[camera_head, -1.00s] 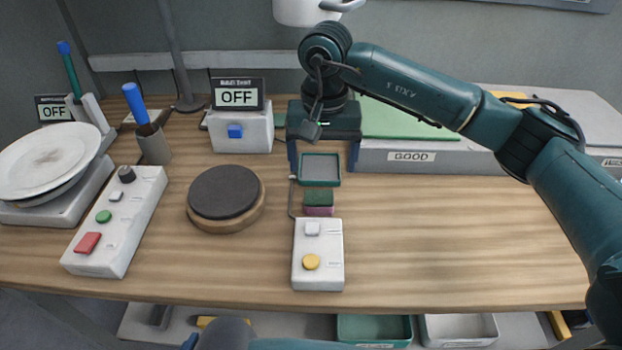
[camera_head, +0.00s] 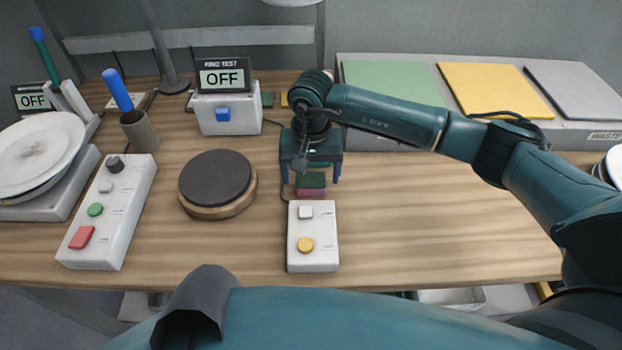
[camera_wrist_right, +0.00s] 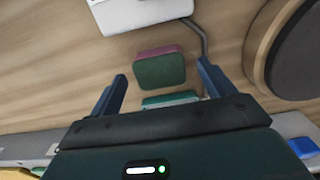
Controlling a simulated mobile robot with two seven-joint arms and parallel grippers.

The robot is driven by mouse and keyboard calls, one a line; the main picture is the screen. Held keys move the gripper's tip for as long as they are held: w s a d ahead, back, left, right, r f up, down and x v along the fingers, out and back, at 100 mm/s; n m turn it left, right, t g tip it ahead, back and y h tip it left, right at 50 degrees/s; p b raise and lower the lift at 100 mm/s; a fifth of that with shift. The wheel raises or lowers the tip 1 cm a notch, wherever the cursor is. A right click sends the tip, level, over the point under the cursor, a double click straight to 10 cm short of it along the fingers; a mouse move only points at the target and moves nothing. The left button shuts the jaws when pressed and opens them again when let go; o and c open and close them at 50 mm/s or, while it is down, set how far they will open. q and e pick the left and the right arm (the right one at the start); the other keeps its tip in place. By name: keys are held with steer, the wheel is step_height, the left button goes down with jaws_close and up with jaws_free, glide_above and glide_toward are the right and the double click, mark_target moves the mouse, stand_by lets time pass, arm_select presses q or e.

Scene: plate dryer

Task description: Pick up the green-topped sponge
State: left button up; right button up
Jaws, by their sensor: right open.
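The green-topped sponge (camera_head: 311,181) lies on the wooden table, just behind the white box with the yellow button. Its lower part is pink. It also shows in the right wrist view (camera_wrist_right: 161,70), with its pink side away from the gripper. My right gripper (camera_head: 311,177) is above the table at the sponge, fingers pointing down. In the right wrist view its two blue fingers (camera_wrist_right: 162,76) are apart, one toward each side of the sponge, with gaps and nothing held. Whether the fingertips reach sponge height is unclear. My left gripper is not in view.
The white button box (camera_head: 313,248) stands close in front of the sponge. A round dark-topped disc (camera_head: 217,185) is to the left. The table right of the gripper is clear.

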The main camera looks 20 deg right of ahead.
steer(key=shift+f, duration=1.15)
steer(key=c, duration=1.1)
